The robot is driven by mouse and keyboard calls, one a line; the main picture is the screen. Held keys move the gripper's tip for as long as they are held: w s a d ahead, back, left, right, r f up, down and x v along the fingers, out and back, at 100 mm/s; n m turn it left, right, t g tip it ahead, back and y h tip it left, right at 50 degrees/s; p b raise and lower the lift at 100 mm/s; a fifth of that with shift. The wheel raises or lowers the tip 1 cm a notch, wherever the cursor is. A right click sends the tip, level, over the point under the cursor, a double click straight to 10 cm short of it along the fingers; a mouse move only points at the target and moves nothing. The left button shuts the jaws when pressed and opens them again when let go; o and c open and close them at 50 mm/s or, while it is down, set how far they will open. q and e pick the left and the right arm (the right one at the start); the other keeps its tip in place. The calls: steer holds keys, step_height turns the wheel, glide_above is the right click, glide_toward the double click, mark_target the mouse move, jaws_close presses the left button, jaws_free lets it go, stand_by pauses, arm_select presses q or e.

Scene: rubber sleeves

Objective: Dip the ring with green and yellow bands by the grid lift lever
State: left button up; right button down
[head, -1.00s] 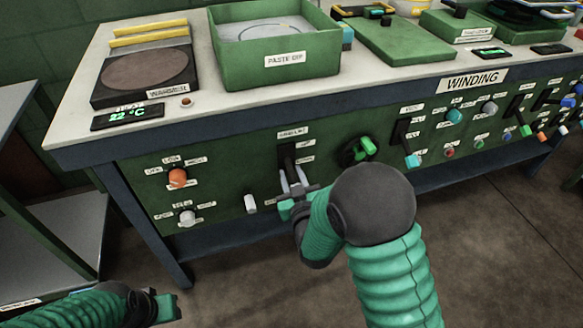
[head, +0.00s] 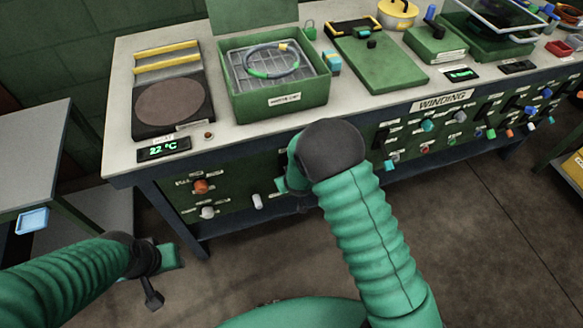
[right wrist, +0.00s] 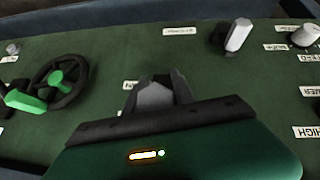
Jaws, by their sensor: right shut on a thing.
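The ring with green and yellow bands (head: 268,62) lies on a wire grid (head: 312,72) near the rim of the green box labelled as a dip (head: 280,100). Its green band faces the front and its yellow band the back right. My right gripper is in front of the bench panel, its fingers mostly hidden behind my arm in the head view. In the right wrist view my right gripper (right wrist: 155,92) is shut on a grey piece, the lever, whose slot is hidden. My left gripper (head: 168,257) hangs low at the left, its finger opening unclear.
A warmer (head: 172,104) with a 22 °C display (head: 163,150) stands left of the box. In the right wrist view a black handwheel with a green hub (right wrist: 58,80) is left of the gripper and a white knob (right wrist: 238,36) is right. A side table (head: 35,150) stands at far left.

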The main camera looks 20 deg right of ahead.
arm_select(q)
steer(key=shift+w+p+v, duration=0.15)
steer(key=shift+p+v, duration=0.3)
steer(key=shift+v, duration=0.25)
steer(key=shift+w+p+v, duration=0.15)
steer(key=shift+p+v, duration=0.3)
steer(key=shift+v, duration=0.2)
arm_select(e)
steer(key=shift+w+r+g, duration=0.15)
steer(key=shift+r+g, duration=0.25)
steer(key=shift+g, duration=0.2)
arm_select(q)
steer(key=shift+r, duration=0.1)
arm_select(e)
steer(key=c, duration=1.4)
jaws_free()
steer(key=shift+w, duration=0.1)
steer(key=o, duration=0.3)
steer(key=shift+f, duration=0.1)
arm_select(q)
steer(key=shift+w, duration=0.1)
arm_select(e)
steer(key=shift+o, duration=0.2)
